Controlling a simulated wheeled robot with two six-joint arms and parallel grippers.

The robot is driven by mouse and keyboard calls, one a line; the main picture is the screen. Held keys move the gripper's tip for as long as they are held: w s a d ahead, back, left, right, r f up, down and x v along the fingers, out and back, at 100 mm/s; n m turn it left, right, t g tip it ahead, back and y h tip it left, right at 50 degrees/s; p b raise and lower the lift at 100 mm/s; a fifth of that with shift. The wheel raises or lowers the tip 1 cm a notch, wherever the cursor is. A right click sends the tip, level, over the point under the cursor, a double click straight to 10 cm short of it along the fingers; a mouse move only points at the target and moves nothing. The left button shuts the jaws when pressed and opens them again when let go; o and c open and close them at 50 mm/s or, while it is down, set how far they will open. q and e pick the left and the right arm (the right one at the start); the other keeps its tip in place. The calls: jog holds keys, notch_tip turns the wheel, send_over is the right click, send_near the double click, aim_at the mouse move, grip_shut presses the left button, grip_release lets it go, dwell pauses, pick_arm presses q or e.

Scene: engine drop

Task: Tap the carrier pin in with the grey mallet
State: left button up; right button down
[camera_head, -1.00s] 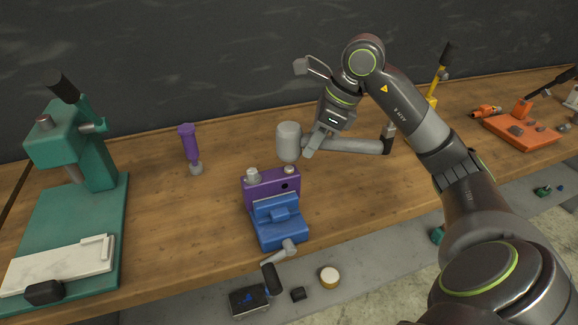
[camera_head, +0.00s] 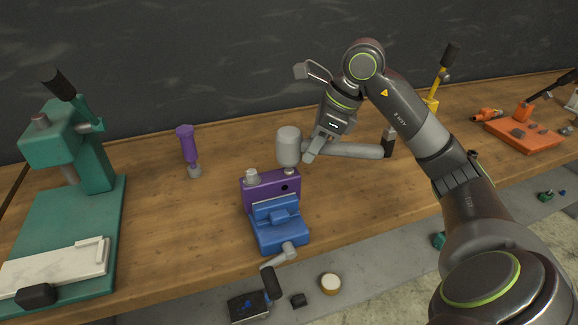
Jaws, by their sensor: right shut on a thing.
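The grey mallet (camera_head: 288,146) is held sideways, with its head at the left and its dark grip end at the right. My right gripper (camera_head: 312,146) is shut on the mallet's handle, close to the head. The purple carrier block (camera_head: 262,192) is seated in a blue vise. A small metal pin (camera_head: 289,172) stands at the block's right top, directly under the mallet head. The head's lower face looks to be at or almost on this pin; contact is hard to tell. A wider metal stub (camera_head: 252,176) stands at the block's left top. My left gripper is out of view.
The blue vise (camera_head: 280,234) sits at the bench's front edge. A purple-handled tool (camera_head: 187,148) stands to its left. A green press (camera_head: 68,150) fills the far left. An orange tray (camera_head: 527,136) lies at the far right. Bench left of the block is clear.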

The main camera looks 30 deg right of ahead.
jog(key=shift+r+p, duration=1.6)
jog(key=shift+r, duration=0.95)
